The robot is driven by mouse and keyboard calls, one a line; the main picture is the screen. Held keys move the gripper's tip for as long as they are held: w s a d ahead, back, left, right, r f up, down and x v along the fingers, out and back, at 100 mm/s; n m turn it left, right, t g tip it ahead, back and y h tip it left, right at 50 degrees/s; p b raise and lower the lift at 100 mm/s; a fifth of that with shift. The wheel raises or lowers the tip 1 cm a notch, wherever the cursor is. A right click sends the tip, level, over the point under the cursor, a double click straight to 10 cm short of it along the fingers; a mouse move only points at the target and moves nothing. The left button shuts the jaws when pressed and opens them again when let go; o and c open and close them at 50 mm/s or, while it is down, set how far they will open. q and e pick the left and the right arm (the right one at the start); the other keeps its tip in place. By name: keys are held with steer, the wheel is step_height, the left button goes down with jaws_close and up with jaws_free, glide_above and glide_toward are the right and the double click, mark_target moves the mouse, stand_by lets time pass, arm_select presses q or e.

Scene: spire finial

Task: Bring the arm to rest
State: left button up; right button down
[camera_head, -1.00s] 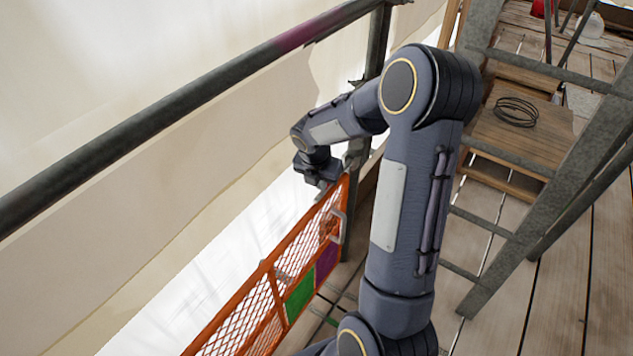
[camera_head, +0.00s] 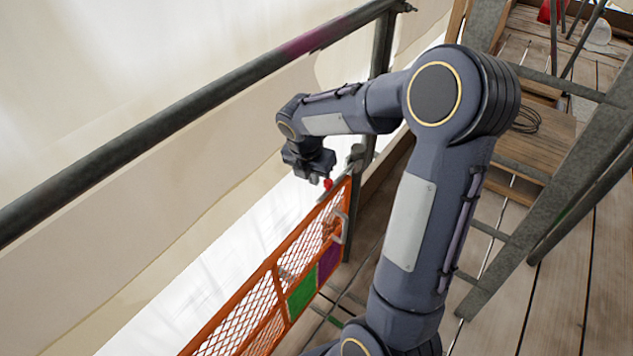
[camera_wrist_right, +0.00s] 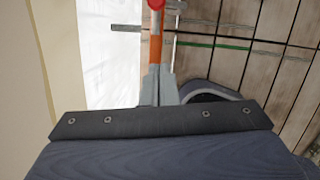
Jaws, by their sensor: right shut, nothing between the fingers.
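My right arm reaches up from the bottom of the head view, bends at the elbow and runs left. My right gripper (camera_head: 320,180) points down above the top edge of the orange mesh barrier (camera_head: 275,262), near its far end. In the right wrist view, the fingers (camera_wrist_right: 160,85) are together with nothing between them. A small red thing (camera_head: 328,184) shows just by the fingertips in the head view. It also shows in the wrist view (camera_wrist_right: 156,4), beyond the fingertips above the orange edge. I cannot tell whether they touch. My left gripper is not in view.
A dark rail (camera_head: 180,105) runs diagonally past the arm at the left, joined to an upright post (camera_head: 378,70). A metal ladder-like frame (camera_head: 575,180) stands at the right. A coil of wire (camera_head: 526,119) lies behind my elbow. Plank flooring (camera_head: 590,290) at the right is clear.

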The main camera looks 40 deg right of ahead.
steer(key=shift+a+r, duration=0.15)
steer(key=shift+r, duration=0.4)
steer(key=s+a+r+m+t+y, duration=0.2)
steer(key=s+a+r+m+y, duration=0.1)
steer(key=s+a+m, duration=0.65)
steer(key=s+a+r+m+t+y, duration=0.35)
steer(key=s+a+m, duration=0.25)
steer(key=s+m, duration=0.7)
step_height(320, 180, up, 14)
steer(key=w+m+g+p, duration=0.1)
steer(key=w+m+p, duration=0.1)
steer(key=p, duration=1.1)
steer(key=shift+d+f, duration=0.2)
steer(key=shift+w, duration=0.1)
